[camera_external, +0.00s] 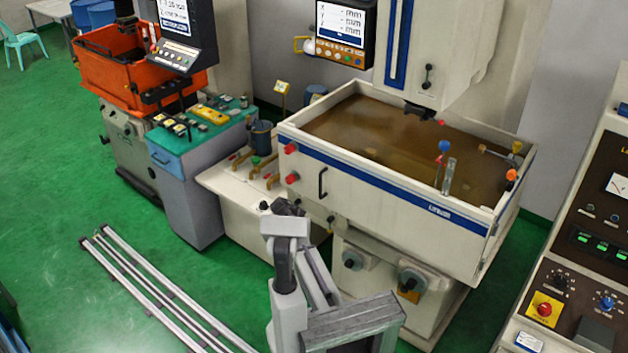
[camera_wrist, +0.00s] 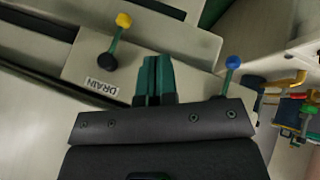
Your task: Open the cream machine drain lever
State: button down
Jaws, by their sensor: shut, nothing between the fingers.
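The drain lever (camera_wrist: 115,40) shows in the wrist view, with a yellow knob, a thin stem and a black pivot, on a pale panel above a "DRAIN" label (camera_wrist: 101,87). In that view the stem runs from the pivot up and slightly right to the knob. My gripper (camera_wrist: 154,60) has its teal fingers together and empty, to the right of the lever and apart from it in the picture. The depth gap cannot be told. The cream machine (camera_external: 385,190) with its brown-filled tank stands in the external view; my arm is in front of it, and the fingertips cannot be made out there.
A blue-knobbed lever (camera_wrist: 232,63) stands right of my fingers in the wrist view. Yellow-handled parts (camera_wrist: 285,85) lie farther right. In the external view, a teal-topped cabinet (camera_external: 205,130) stands left of the machine, metal rails (camera_external: 150,290) lie on the green floor, and a control cabinet (camera_external: 575,230) stands right.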

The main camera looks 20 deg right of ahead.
aim_at(330, 225)
jog(key=shift+d+f, duration=0.1)
jog(key=s+d+f+b, duration=0.1)
jog(key=d+f+b, duration=0.6)
jog(key=d, duration=0.2)
jog(key=shift+d+f, duration=0.15)
jog(key=shift+d, duration=0.1)
